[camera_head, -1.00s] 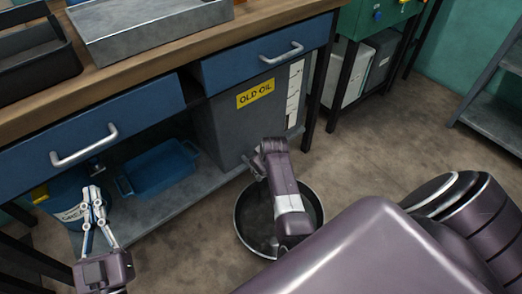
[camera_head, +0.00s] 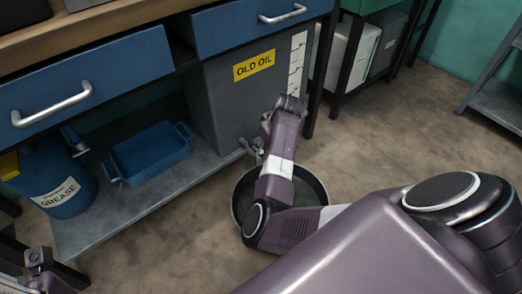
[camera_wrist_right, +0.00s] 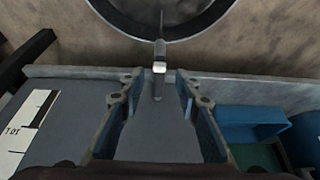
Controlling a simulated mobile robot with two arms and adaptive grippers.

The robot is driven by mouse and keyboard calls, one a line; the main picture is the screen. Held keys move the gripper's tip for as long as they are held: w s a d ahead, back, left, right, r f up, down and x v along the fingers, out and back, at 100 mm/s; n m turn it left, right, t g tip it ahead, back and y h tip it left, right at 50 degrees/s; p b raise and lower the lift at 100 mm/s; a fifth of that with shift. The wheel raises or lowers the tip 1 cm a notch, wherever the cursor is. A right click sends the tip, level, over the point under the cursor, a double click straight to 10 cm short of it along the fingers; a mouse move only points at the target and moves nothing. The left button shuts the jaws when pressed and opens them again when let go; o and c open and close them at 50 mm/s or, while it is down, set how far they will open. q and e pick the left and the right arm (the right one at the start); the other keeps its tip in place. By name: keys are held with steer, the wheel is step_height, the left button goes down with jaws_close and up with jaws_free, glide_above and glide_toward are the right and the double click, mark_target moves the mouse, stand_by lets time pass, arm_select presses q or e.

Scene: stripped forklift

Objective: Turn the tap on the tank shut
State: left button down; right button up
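The tank (camera_head: 222,105) is a grey box labelled OLD OIL under the bench. Its small metal tap (camera_head: 249,150) sticks out low on the front, and it also shows in the right wrist view (camera_wrist_right: 158,72). My right gripper (camera_wrist_right: 158,80) is open, with one finger on each side of the tap and a visible gap to each. In the head view my right arm mostly hides this gripper. My left gripper (camera_head: 38,258) is at the bottom left edge, away from the tank. Its fingers cannot be made out clearly.
A round dark pan (camera_head: 240,205) lies on the floor below the tap, partly hidden by my right arm. A blue tray (camera_head: 147,155) and a blue grease bucket (camera_head: 55,180) stand on the low shelf (camera_head: 110,215). Blue drawers (camera_head: 90,80) are above. Floor to the right is clear.

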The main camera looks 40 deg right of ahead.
steer(key=shift+b+x, duration=0.55)
steer(key=shift+x, duration=1.05)
jaws_close()
